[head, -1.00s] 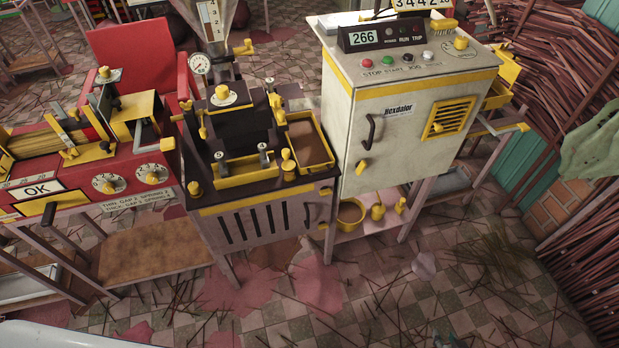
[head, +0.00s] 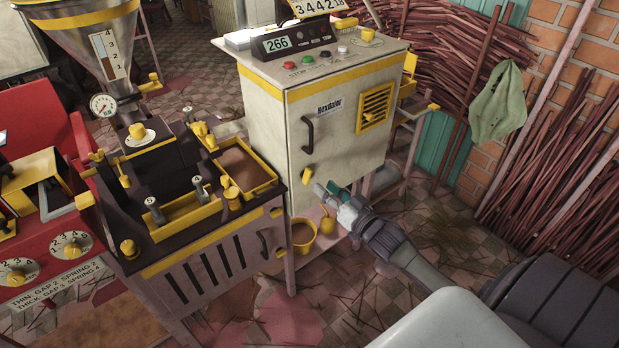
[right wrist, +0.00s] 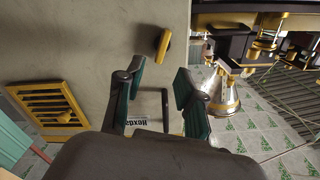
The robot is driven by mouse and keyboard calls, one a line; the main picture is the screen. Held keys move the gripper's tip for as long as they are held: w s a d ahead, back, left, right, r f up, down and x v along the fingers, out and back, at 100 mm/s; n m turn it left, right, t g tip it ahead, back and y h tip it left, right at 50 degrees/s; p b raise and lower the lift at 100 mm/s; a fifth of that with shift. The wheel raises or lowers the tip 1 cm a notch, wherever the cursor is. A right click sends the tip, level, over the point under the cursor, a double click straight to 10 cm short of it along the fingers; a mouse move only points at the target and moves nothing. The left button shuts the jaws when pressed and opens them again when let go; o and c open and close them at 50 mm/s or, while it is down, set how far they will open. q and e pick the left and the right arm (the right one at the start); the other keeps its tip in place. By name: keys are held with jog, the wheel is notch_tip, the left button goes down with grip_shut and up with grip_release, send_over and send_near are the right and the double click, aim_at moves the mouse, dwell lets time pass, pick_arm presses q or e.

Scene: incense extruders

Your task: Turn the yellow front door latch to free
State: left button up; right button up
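The yellow front door latch (head: 307,174) is a small tab low on the left of the pale Hexdalor cabinet's front door (head: 335,150), below the dark door handle (head: 308,134). It sits slightly tilted from upright. In the right wrist view the latch (right wrist: 163,45) shows beyond the fingertips, roughly between them. My right gripper (head: 327,190) is just right of and below the latch in the head view. Its green-padded fingers (right wrist: 160,75) are open, with nothing between them, and appear apart from the latch. My left gripper is out of view.
A yellow vent (head: 375,107) is on the door's right. The black and yellow extruder bench (head: 205,245) stands close on the left. A yellow bucket (head: 303,237) is on the shelf below the cabinet. Bundled sticks (head: 570,170) lean at the right wall.

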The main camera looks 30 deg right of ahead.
aim_at(310, 175)
jog(key=w, duration=0.6)
jog(key=shift+w+a, duration=0.25)
jog(key=shift+w, duration=0.1)
grip_shut()
